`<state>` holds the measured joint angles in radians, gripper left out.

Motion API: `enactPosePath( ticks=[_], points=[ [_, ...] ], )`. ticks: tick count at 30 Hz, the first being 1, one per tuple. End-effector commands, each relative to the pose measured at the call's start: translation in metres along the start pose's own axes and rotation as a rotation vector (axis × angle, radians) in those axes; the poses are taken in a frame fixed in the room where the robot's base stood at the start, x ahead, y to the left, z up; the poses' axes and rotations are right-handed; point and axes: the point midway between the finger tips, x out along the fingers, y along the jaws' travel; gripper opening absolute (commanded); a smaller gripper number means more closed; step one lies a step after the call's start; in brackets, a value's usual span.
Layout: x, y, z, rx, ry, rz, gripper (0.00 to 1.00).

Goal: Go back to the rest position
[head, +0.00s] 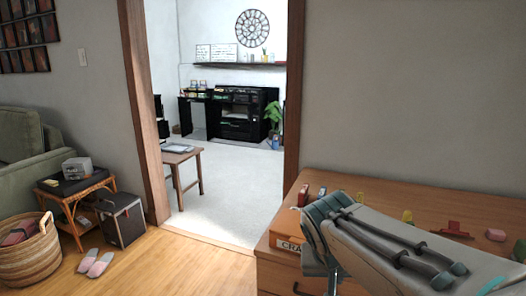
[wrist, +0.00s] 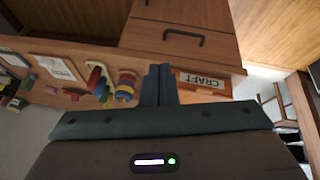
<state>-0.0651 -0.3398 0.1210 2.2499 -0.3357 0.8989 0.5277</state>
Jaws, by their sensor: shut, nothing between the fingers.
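My gripper (wrist: 158,84) shows in the wrist view with its two dark fingers together and nothing between them. It is beside the wooden dresser (wrist: 178,42), near the box labelled CRAFT (wrist: 203,80). In the head view my grey arm covers part of the dresser top at the lower right, and my fingers cannot be made out there.
The dresser (head: 345,182) carries the CRAFT box (head: 287,243), a red toy (head: 453,231) and other small items. A doorway stands left of it. A side table (head: 78,190), dark box (head: 122,218), basket (head: 28,255) and slippers (head: 95,263) are at left. Wooden floor (head: 195,268) between is clear.

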Motion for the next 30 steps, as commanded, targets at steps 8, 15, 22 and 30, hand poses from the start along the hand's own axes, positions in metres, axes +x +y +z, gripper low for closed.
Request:
enactPosePath(
  ticks=[8, 15, 22, 30],
  points=[
    [-0.062, 0.028, 0.02, -0.065, -0.106, -0.091, 0.0],
    [-0.094, 0.038, 0.039, -0.109, -0.16, -0.178, 0.0],
    [-0.102, 0.04, 0.048, -0.126, -0.175, -0.215, 0.0],
    [-0.102, 0.04, 0.048, -0.127, -0.176, -0.216, 0.0]
  ],
)
